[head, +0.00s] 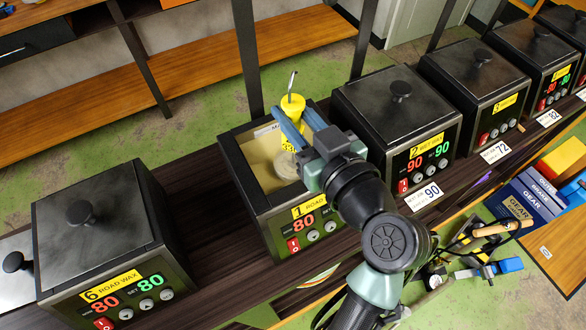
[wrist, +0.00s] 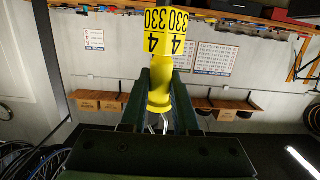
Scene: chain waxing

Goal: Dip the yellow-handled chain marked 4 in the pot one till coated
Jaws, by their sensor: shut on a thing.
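The yellow handle (head: 293,105) is held upright over pot one, with a metal hook at its top. In the wrist view the yellow handle (wrist: 160,95) carries a tag (wrist: 165,40) reading 4 and 330. My gripper (head: 299,137) is shut on the handle; its two fingers (wrist: 161,85) press on it from both sides. Pot one (head: 240,175) is open, with pale tan wax (head: 262,160) inside. A pale round shape (head: 287,166) shows below the handle at the wax. My gripper partly hides it, and I cannot tell how deep the chain is.
Lidded pot 6 (head: 95,240) stands to the left and lidded pot 2 (head: 398,125) close to the right. More lidded pots, including pot 3 (head: 474,90), continue right along the dark bench. Blue gear boxes (head: 535,200) and tools (head: 480,240) lie at the right.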

